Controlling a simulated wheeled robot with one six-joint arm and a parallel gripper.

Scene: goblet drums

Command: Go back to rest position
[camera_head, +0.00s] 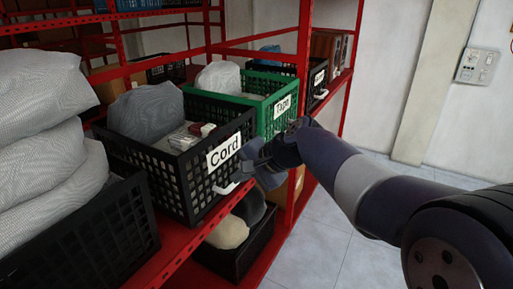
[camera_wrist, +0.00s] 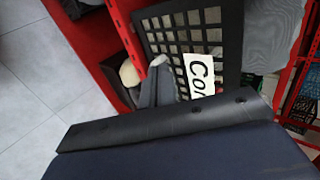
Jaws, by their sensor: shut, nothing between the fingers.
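My arm reaches in from the right in the head view. My gripper (camera_head: 249,170) is at the front of the black crate labelled "Cord" (camera_head: 180,184), just right of its label. It also shows in the wrist view (camera_wrist: 158,72), with its fingers together and nothing held. The wrist view shows the mesh front of the same crate (camera_wrist: 222,17) and part of its label (camera_wrist: 199,73) close past the fingers. I cannot tell whether the fingers touch the crate. A grey mesh bag (camera_head: 146,108) and small boxed items lie in that crate.
The red shelf rack (camera_head: 194,236) runs along the left. A green crate labelled "Tape" (camera_head: 261,120) stands behind the Cord crate, and a black crate with grey bags (camera_head: 88,236) stands nearer. A lower black crate (camera_head: 226,262) sits below. Tiled floor (camera_head: 318,250) is open to the right.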

